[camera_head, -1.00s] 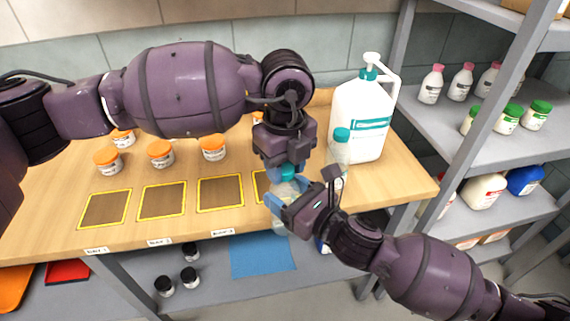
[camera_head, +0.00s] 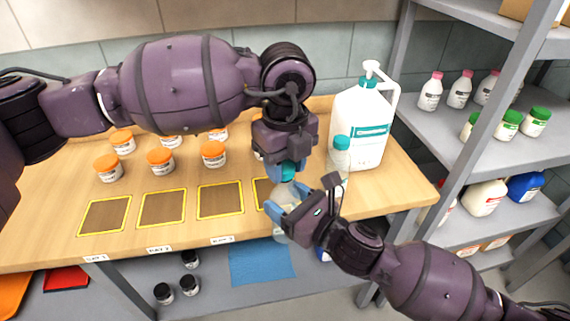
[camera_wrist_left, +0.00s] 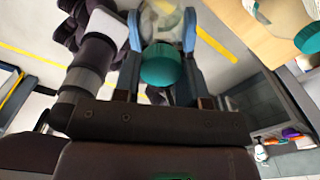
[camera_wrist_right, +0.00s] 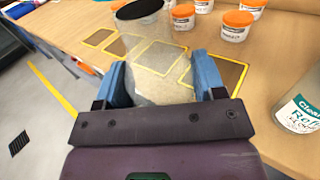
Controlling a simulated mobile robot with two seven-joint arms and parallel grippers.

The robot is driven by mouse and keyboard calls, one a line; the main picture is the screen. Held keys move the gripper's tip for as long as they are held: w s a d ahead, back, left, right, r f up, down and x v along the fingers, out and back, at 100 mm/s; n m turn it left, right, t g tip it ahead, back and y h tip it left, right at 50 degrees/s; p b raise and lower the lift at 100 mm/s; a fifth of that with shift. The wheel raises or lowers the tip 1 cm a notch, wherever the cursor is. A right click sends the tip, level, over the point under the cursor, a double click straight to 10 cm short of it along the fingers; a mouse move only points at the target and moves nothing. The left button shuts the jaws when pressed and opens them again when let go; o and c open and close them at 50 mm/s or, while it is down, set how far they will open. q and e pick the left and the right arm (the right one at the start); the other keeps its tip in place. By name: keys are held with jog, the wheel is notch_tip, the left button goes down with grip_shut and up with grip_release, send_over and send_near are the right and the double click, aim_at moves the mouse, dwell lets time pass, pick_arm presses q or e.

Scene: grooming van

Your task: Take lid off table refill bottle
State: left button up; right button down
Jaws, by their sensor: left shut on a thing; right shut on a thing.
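A clear bottle (camera_head: 283,236) is upright over the table's front edge. My right gripper (camera_head: 281,205) is shut around it from the right. The bottle also shows between the fingers in the right wrist view (camera_wrist_right: 160,72), with a dark round end at its top. A teal lid (camera_head: 288,173) is just above the bottle. My left gripper (camera_head: 289,163) is shut on this lid from above. The lid shows large in the left wrist view (camera_wrist_left: 160,65), with the bottle (camera_wrist_left: 165,20) beyond it. Whether lid and bottle still touch is hard to tell.
A second clear bottle with a teal lid (camera_head: 341,143) and a large white pump jug (camera_head: 359,125) stand at the table's right. Several orange-lidded jars (camera_head: 161,161) stand behind yellow-edged mats (camera_head: 105,215). Grey shelves (camera_head: 470,140) with bottles rise at the right.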

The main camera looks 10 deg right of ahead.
pick_arm(q)
jog(key=shift+r, duration=2)
